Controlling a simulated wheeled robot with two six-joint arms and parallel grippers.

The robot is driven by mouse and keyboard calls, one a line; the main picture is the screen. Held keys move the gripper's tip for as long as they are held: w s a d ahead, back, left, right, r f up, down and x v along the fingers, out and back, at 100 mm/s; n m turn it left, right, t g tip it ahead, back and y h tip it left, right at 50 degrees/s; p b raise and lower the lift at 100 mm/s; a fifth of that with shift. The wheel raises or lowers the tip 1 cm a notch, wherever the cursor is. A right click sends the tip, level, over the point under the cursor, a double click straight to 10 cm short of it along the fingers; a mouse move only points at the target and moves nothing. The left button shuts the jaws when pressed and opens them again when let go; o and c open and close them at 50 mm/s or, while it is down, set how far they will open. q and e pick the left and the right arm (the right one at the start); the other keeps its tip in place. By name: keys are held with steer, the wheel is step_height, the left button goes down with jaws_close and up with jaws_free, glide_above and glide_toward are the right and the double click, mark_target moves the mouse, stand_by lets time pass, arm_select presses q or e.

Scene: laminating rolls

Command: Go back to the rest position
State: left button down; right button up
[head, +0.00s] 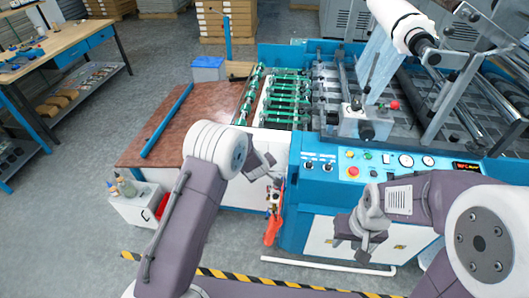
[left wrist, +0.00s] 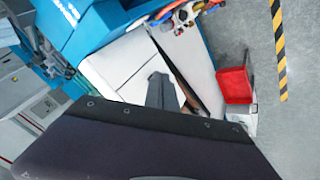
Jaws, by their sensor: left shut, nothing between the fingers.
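My left arm comes in from the left in the head view, and its gripper (head: 264,168) is partly hidden behind the arm's pale wrist joint. It hangs in front of the laminating machine (head: 330,160), empty and shut. In the left wrist view a dark finger of this gripper (left wrist: 163,92) shows above the dark arm edge, over a white cabinet side. My right gripper (head: 364,238) hangs pointing down in front of the machine's control panel (head: 400,160). No object shows in it, and its finger gap is not clear from this angle.
A brown tabletop (head: 165,125) with a blue bar (head: 167,120) lies left of the machine. A white cart with bottles (head: 132,204) stands below it. Orange-handled tools (head: 273,226) hang on the machine's front. A red bin (left wrist: 234,85) and striped floor tape (left wrist: 279,45) show in the left wrist view.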

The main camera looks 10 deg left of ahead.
arm_select(q)
steer(key=s+a+r+t, duration=0.1)
steer(key=a+r, duration=0.2)
steer(key=r, duration=0.4)
steer(key=s+a+r, duration=0.2)
steer(key=a+r, duration=0.2)
steer(key=r, duration=0.3)
steer(key=s+a+f+m+g, duration=0.1)
steer(key=s+f+m+g, duration=0.1)
steer(key=s, duration=1.1)
steer(key=s+a+f+m+g, duration=0.2)
steer(key=s+m+g, duration=0.3)
steer(key=s, duration=0.8)
steer(key=shift+s+f+m, duration=0.2)
steer(key=shift+f+m, duration=0.5)
steer(key=shift+f, duration=0.1)
